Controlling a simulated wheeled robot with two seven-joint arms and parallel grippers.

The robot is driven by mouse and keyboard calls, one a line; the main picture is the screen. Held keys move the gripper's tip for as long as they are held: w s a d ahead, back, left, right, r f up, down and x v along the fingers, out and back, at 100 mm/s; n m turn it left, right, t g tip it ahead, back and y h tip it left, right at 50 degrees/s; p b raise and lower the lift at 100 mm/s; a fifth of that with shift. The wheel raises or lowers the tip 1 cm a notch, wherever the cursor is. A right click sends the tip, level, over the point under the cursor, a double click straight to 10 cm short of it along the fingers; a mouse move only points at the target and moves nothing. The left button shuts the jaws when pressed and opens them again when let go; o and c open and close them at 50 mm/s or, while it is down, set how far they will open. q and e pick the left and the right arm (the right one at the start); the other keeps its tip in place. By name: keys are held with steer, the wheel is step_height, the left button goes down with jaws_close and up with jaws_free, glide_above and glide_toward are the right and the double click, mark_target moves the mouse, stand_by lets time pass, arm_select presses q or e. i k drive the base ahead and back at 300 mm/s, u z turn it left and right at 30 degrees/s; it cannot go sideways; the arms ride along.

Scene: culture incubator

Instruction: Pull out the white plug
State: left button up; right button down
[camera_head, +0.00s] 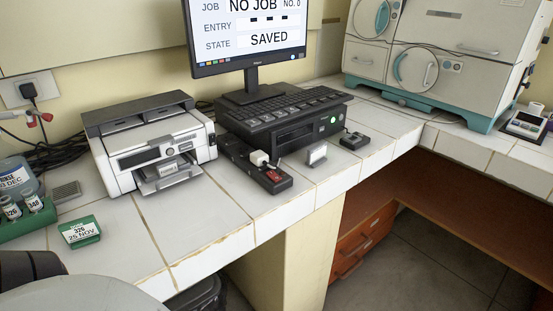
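The white plug (259,158) is a small pale block. It appears seated in the black power strip (243,160), which lies on the tiled counter in front of the black box under the keyboard. A red switch (273,176) is on the strip's near end, close to the plug. The plug's prongs are hidden, and I cannot clearly trace its cord.
A printer (150,130) stands left of the strip, and a monitor (248,40) stands behind it. A small white card holder (317,154) and a black box (354,140) sit to the right. A green-labelled box (81,232) is at left. The counter's front edge is clear.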

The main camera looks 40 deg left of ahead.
mark_target(260, 158)
steer(key=k, duration=0.2)
steer(key=u, duration=1.05)
